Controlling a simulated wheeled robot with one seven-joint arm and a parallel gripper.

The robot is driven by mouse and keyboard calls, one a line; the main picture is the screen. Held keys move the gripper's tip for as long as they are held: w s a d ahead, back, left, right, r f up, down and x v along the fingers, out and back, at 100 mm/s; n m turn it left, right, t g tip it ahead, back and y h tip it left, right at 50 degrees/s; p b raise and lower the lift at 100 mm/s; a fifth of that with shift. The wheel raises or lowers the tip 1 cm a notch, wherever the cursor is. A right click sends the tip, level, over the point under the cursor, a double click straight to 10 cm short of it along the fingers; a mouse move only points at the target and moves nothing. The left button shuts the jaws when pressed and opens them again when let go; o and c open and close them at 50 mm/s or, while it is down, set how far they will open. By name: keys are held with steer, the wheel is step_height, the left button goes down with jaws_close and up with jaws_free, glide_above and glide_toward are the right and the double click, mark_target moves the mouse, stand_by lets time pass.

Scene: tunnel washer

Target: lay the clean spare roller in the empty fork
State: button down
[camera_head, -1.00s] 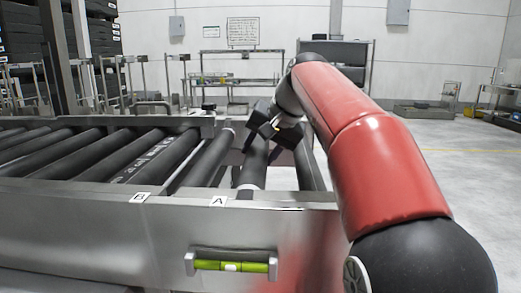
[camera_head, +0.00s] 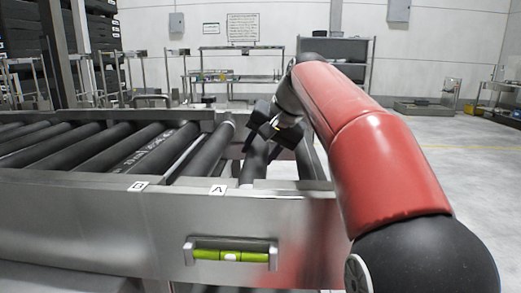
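My gripper (camera_head: 275,132), two black fingers, straddles a dark roller (camera_head: 254,162) and looks shut on it. This roller slants down toward the front rail of the steel roller frame (camera_head: 110,220). Its near end is partly hidden behind the rail, so I cannot tell whether it touches a fork. The roller at label A (camera_head: 218,189) lies to its left, with a gap between them. Label B (camera_head: 138,186) is further left. The empty fork itself cannot be made out.
Several dark rollers (camera_head: 105,148) lie side by side on the left. Another dark roller (camera_head: 306,162) lies right of the held one. The floor at right is open; shelves (camera_head: 345,72) stand at the back.

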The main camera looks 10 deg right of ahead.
steer(key=c, duration=0.8)
jaws_free()
steer(key=shift+r, duration=0.1)
steer(key=shift+o, duration=0.7)
